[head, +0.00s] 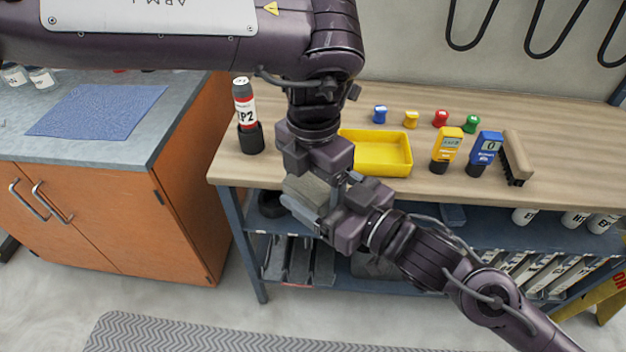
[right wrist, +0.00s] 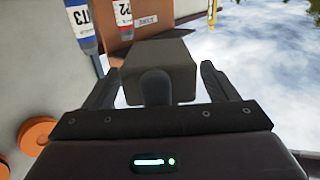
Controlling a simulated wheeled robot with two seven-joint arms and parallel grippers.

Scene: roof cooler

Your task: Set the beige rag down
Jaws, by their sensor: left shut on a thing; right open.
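The beige rag (head: 312,189) shows as a folded grey-beige block in front of the workbench's front edge. My left gripper (head: 308,172) reaches down from above and is shut on it; the fingertips are mostly hidden. My right gripper (head: 318,212) comes in from the lower right and is open beside the rag. In the right wrist view the rag (right wrist: 165,62) lies between or just beyond the spread fingers of my right gripper (right wrist: 157,85). I cannot tell whether those fingers touch it.
A grey counter (head: 60,148) with a blue cloth (head: 98,110) stands left.

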